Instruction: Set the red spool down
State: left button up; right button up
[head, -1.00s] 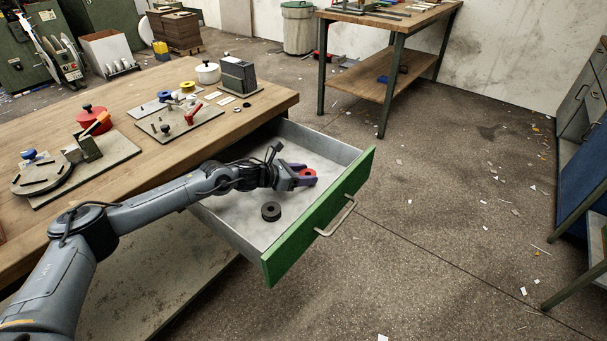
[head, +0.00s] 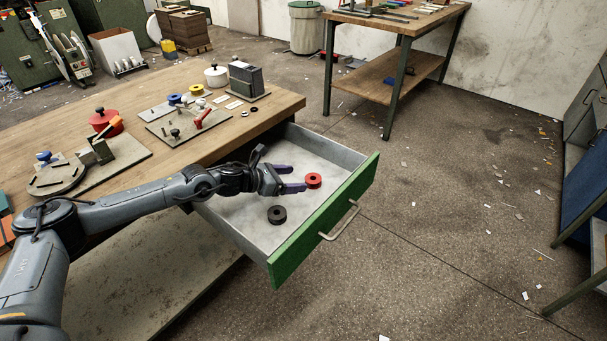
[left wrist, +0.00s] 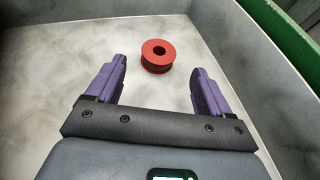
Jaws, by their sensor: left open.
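The red spool (head: 314,181) lies flat on the floor of the open drawer (head: 245,232), near its green front. It also shows in the left wrist view (left wrist: 157,62), hole facing up, beyond the fingertips. My left gripper (head: 298,179) is open and empty, its purple fingers pointing at the spool and apart from it. In the left wrist view the open fingers (left wrist: 160,66) stand either side of a clear gap, with the spool just ahead of it. My right gripper is in none of the views.
A black spool (head: 277,214) lies in the drawer, nearer the front corner. The green drawer front (head: 330,218) and grey walls surround the gripper. The wooden bench (head: 170,145) holds fixtures, a red pot (head: 106,122) and a dark block (head: 245,77). The drawer floor between the spools is clear.

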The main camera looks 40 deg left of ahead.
pick_arm(q)
jog(key=shift+p+v, duration=0.65)
jog(key=shift+v, duration=2.05)
